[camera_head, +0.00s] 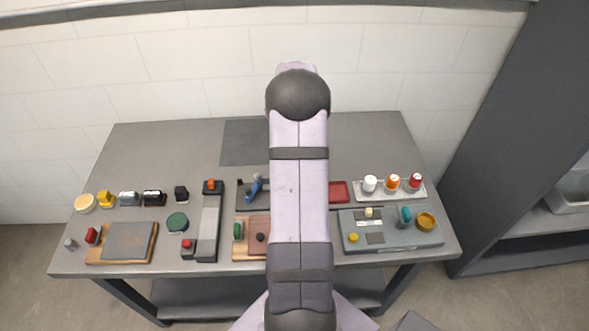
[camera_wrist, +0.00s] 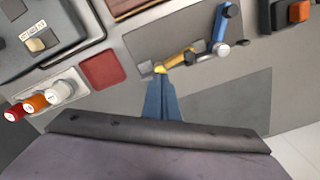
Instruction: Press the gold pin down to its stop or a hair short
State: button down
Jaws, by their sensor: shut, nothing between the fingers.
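In the wrist view a gold part (camera_wrist: 176,60), which I take for the gold pin, lies slantwise on a grey plate (camera_wrist: 150,45). A dark piece and a small silver ball are at its right end. My gripper (camera_wrist: 160,74) has its blue fingers shut and empty, with the tips at the gold part's left end. They look touching or very close; I cannot tell which. How far the pin is pressed in does not show. In the head view my own arm hides the pin and the fingers.
A blue lever (camera_wrist: 222,28) stands close to the right of the gold part. A red tray (camera_wrist: 101,70) is on the left, with white, orange and red knobs (camera_wrist: 60,92) beyond it. A dark box with an orange button (camera_wrist: 299,11) is at upper right. A flat dark panel (camera_head: 245,140) lies behind.

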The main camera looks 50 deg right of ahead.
notch_tip(320, 180, up, 4)
jog(key=p, duration=0.3)
jog(key=shift+r, duration=0.1)
dwell(0.6)
